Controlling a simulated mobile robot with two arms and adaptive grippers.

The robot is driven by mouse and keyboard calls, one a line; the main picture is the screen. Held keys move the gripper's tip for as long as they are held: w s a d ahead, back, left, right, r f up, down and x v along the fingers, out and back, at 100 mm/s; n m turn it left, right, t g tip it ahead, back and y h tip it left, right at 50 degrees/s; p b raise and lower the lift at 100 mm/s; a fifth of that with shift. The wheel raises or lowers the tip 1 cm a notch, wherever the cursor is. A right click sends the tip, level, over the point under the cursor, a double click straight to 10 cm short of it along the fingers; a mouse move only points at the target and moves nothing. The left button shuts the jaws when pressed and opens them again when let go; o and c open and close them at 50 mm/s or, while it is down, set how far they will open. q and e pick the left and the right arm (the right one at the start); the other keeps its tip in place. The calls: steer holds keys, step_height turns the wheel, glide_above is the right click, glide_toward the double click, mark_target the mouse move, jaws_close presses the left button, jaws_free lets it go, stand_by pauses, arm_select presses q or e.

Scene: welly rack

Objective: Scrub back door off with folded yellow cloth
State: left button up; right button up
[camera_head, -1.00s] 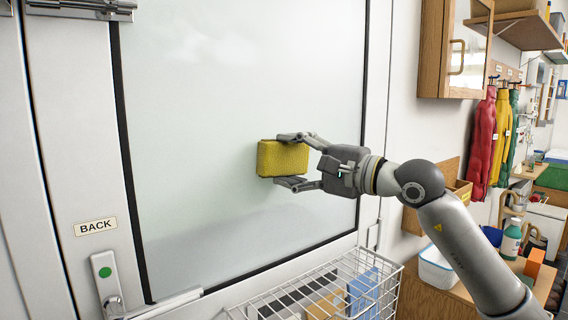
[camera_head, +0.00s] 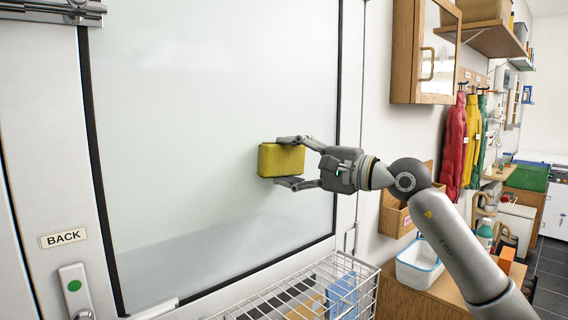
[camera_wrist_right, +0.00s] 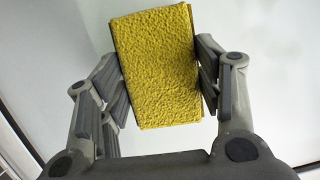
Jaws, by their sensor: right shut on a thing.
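The folded yellow cloth (camera_head: 281,160) is a thick block in front of the frosted glass of the back door (camera_head: 190,110). My right gripper (camera_head: 292,162) is shut on the cloth, one finger above it and one below. In the right wrist view the cloth (camera_wrist_right: 157,66) sits between both finger pads, with the pale panel behind it. I cannot tell whether the cloth touches the glass. The door has a BACK sign (camera_head: 63,238) at lower left and a handle plate with a green dot (camera_head: 76,288). My left gripper is out of view.
A white wire basket (camera_head: 310,290) stands below the door's right side. To the right are a wooden wall cabinet (camera_head: 408,50), hanging red, yellow and green coats (camera_head: 455,145), a white tub (camera_head: 420,265) on a wooden bench and an orange block (camera_head: 506,260).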

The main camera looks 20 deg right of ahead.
mark_target(273, 164)
steer(key=shift+w+d, duration=0.3)
steer(key=shift+d, duration=0.6)
steer(key=shift+w+d, duration=0.25)
steer(key=shift+d, duration=0.35)
steer(key=shift+w+d, duration=0.25)
steer(key=shift+d, duration=0.7)
steer(key=shift+w, duration=0.1)
steer(key=shift+s+a, duration=0.55)
steer(key=shift+a, duration=0.9)
steer(key=shift+s+a, duration=0.5)
steer(key=shift+a, duration=0.95)
steer(key=shift+s+a, duration=0.55)
steer(key=shift+a, duration=0.9)
steer(key=shift+s+a+b, duration=0.15)
steer(key=shift+s+a, duration=0.1)
steer(key=shift+a, duration=0.45)
steer(key=shift+s+a+b, duration=0.15)
steer(key=shift+s+a, duration=0.1)
steer(key=shift+a, duration=0.45)
steer(key=shift+s+a+b, duration=0.15)
steer(key=shift+s+a, duration=0.1)
steer(key=shift+a, duration=0.45)
steer(key=shift+f, duration=0.1)
